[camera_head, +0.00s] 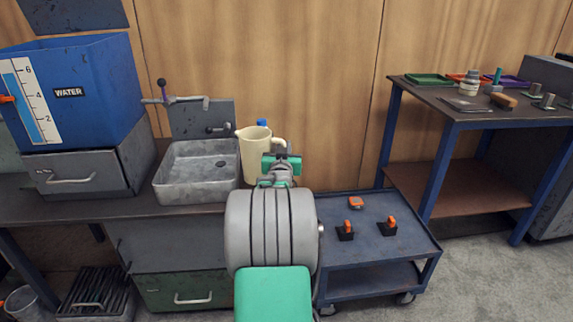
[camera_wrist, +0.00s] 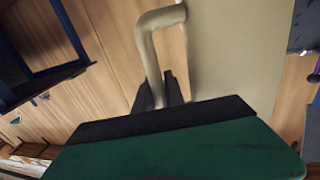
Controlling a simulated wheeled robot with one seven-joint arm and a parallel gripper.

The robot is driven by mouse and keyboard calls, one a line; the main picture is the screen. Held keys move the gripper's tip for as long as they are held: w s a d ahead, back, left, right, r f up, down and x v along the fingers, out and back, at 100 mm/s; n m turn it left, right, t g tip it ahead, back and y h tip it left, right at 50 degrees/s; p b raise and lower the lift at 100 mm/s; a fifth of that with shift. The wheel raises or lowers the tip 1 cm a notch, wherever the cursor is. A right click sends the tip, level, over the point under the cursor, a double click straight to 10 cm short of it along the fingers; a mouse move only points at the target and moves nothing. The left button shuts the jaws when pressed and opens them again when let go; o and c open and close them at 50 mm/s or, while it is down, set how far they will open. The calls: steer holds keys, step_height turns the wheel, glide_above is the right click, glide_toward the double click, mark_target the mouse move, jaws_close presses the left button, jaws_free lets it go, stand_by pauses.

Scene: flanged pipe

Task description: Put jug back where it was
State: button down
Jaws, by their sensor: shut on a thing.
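The cream jug (camera_head: 254,152) stands upright at the right end of the counter, just right of the sink, in the head view. Its spout points left and its handle right. My gripper (camera_head: 279,161) is at the jug's right side and is shut on its handle. In the wrist view the jug's body (camera_wrist: 235,50) fills the upper right, and its handle (camera_wrist: 152,50) runs down between my gripper's fingers (camera_wrist: 165,100). The jug's base is partly hidden, so I cannot tell if it touches the counter.
The grey sink (camera_head: 197,172) with its tap is left of the jug. A blue water tank (camera_head: 75,95) stands farther left. A blue cart (camera_head: 375,250) with orange-handled items is at right. A blue-capped thing (camera_head: 262,123) shows behind the jug. A work table (camera_head: 480,110) stands far right.

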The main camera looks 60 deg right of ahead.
steer(key=shift+d+f+b, duration=0.2)
steer(key=shift+d+f, duration=0.1)
steer(key=shift+f, duration=0.45)
steer(key=shift+d+f+b, duration=0.2)
steer(key=shift+d+f, duration=0.1)
steer(key=shift+f, duration=0.45)
steer(key=shift+d+f+b, duration=0.2)
steer(key=shift+d+f, duration=0.1)
steer(key=shift+f, duration=0.55)
steer(key=shift+f, duration=0.15)
steer(key=c, duration=1.4)
jaws_free()
steer(key=shift+s, duration=0.1)
